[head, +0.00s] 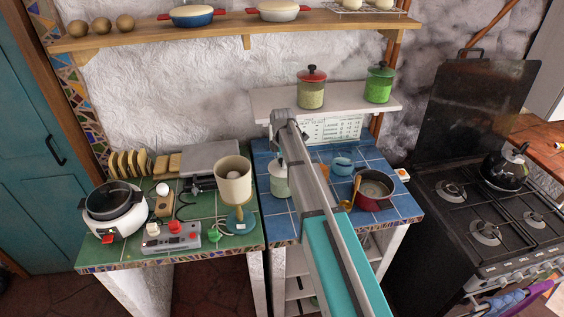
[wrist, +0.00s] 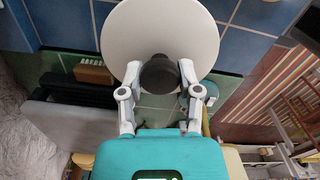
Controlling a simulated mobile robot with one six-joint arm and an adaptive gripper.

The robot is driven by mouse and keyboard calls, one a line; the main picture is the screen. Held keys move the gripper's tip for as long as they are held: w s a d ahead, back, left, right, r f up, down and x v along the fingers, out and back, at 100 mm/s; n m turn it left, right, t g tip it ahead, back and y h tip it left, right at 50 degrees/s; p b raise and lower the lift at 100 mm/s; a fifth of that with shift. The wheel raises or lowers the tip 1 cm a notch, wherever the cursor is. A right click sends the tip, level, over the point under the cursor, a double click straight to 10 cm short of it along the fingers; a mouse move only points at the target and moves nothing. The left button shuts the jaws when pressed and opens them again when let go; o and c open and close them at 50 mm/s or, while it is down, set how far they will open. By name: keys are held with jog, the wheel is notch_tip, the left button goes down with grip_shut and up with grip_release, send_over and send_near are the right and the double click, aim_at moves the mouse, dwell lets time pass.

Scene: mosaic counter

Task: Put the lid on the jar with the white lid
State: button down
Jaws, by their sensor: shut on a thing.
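My gripper (wrist: 158,82) is shut on the black knob of the white lid (wrist: 150,30), with one finger on each side of the knob in the wrist view. The round lid lies across the fingertips and hides what is beneath it. In the head view, the pale jar (head: 280,184) stands upright on the blue tiles, just left of my arm. A white lid shows at the jar's top, partly behind my arm. I cannot tell whether the lid touches the rim or hovers slightly above it. My fingers are mostly hidden in the head view.
A jar with a red lid (head: 312,88) and one with a green lid (head: 379,83) stand on the small shelf (head: 345,104). A red pot (head: 374,188) and a blue cup (head: 342,163) are right of my arm. A beige shaded lamp (head: 233,182) stands close on the left.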

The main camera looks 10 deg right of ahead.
jog(key=shift+f, duration=0.1)
dwell(0.4)
jog(key=shift+c, duration=1)
grip_release()
jog(key=shift+o, duration=1)
jog(key=shift+r, duration=0.2)
jog(key=shift+r+p, duration=3.35)
jog(key=shift+p, duration=0.05)
